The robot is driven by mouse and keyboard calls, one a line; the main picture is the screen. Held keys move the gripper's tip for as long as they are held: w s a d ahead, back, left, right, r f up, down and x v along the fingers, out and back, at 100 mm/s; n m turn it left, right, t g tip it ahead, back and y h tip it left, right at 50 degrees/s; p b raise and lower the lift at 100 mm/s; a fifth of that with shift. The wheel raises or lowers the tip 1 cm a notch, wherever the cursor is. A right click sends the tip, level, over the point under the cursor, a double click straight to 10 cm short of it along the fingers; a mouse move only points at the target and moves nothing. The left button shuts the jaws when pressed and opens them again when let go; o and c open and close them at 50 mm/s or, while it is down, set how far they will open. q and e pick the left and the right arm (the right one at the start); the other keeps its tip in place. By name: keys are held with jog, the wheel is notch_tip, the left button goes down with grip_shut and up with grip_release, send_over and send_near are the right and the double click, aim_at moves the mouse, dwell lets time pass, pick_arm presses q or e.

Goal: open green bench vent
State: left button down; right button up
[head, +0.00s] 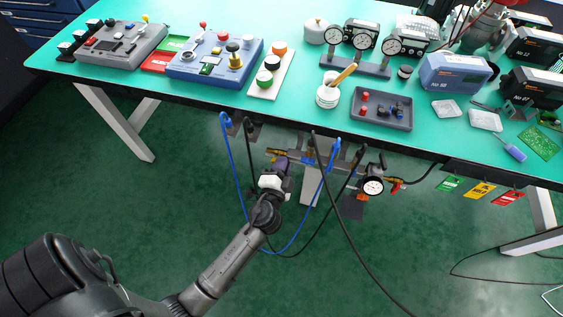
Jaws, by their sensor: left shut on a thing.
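Under the front edge of the green bench (205,102), a pipe assembly (318,163) runs across with blue and black hoses. A brass fitting shows at its left end, and a round white gauge (373,186) with a red-tipped part beside it at its right. My left gripper (278,172) reaches up from the lower left to the left part of this assembly, by a dark purple part (281,162). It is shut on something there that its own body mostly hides. I cannot tell which part it is, or make out a green vent handle. My right gripper is not in view.
Blue hoses (231,165) and black hoses (343,237) hang in loops around my left arm. Green, yellow and red tags (480,190) hang at the right front edge. Control boxes (215,60), gauges and a grey tray (381,109) stand on the bench. The floor below is mostly open.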

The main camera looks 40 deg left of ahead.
pick_arm(q)
jog(key=m, duration=0.5)
jog(key=shift+d+f+p, duration=0.1)
jog(key=shift+f+p, duration=0.3)
jog(key=shift+m, duration=0.4)
jog(key=c, duration=1.2)
grip_release()
jog(key=v, duration=1.3)
jog(key=shift+s+d, duration=0.2)
jog(key=shift+s, duration=0.15)
